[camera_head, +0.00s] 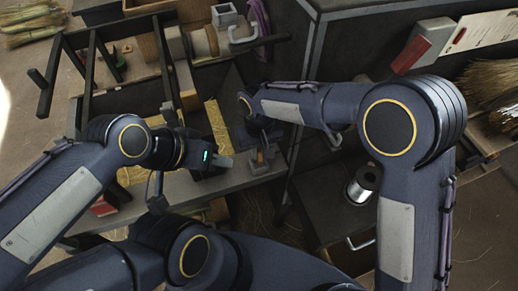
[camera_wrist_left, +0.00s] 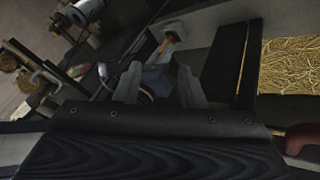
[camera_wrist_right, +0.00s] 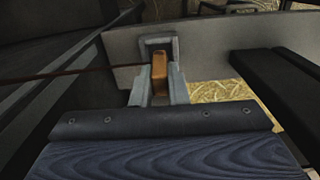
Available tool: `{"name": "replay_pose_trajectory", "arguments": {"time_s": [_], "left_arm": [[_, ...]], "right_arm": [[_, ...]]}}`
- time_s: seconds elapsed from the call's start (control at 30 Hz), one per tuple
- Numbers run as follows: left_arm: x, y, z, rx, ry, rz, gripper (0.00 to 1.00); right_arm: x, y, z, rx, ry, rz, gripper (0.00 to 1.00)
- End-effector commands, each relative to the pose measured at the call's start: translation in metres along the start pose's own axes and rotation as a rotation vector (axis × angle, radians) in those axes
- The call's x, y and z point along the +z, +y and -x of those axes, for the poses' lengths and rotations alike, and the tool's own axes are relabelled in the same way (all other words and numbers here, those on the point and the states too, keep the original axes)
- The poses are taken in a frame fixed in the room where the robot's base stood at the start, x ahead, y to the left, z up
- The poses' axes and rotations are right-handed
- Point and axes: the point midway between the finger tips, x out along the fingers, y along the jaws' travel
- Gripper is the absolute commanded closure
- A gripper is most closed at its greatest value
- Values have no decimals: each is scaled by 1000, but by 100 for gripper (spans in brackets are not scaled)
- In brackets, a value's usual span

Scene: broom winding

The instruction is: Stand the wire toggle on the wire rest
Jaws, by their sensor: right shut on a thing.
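The wire toggle, a small brown wooden peg (camera_wrist_right: 160,72), is between the closed fingers of my right gripper (camera_wrist_right: 159,92). A thin dark reddish wire runs left from it in the right wrist view. The toggle also shows in the head view (camera_head: 260,157) and the left wrist view (camera_wrist_left: 166,43). The wire rest, a small grey square-rimmed piece (camera_wrist_right: 171,42), is at the toggle's far end, on the bench's front board; I cannot tell whether they touch. My left gripper (camera_wrist_left: 160,80) is open and empty, its fingers apart, just left of the right gripper in the head view.
The grey bench edge (camera_head: 190,186) runs below both grippers, with straw (camera_head: 217,130) behind it. A wire spool (camera_head: 358,190) stands at right on a dark cabinet. Dark bars of a frame (camera_head: 90,75) stand at left. A red-and-grey block (camera_head: 420,45) lies at upper right.

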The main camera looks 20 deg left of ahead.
Motion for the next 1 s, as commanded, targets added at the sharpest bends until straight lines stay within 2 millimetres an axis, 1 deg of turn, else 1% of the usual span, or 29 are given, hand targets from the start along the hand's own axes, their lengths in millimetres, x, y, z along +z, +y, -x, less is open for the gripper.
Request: {"name": "replay_pose_trajectory", "arguments": {"time_s": [0.53,0.83,0.87,1.0], "left_arm": [[7,-6,-13,0,0,0,64],[7,-6,-14,0,0,0,64],[7,-6,-14,0,0,0,64],[7,-6,-14,0,0,0,64]], "right_arm": [[0,0,-22,0,-1,0,100],[0,0,-23,0,0,0,100],[0,0,-23,0,0,0,85],[0,0,-23,0,0,0,67]]}}
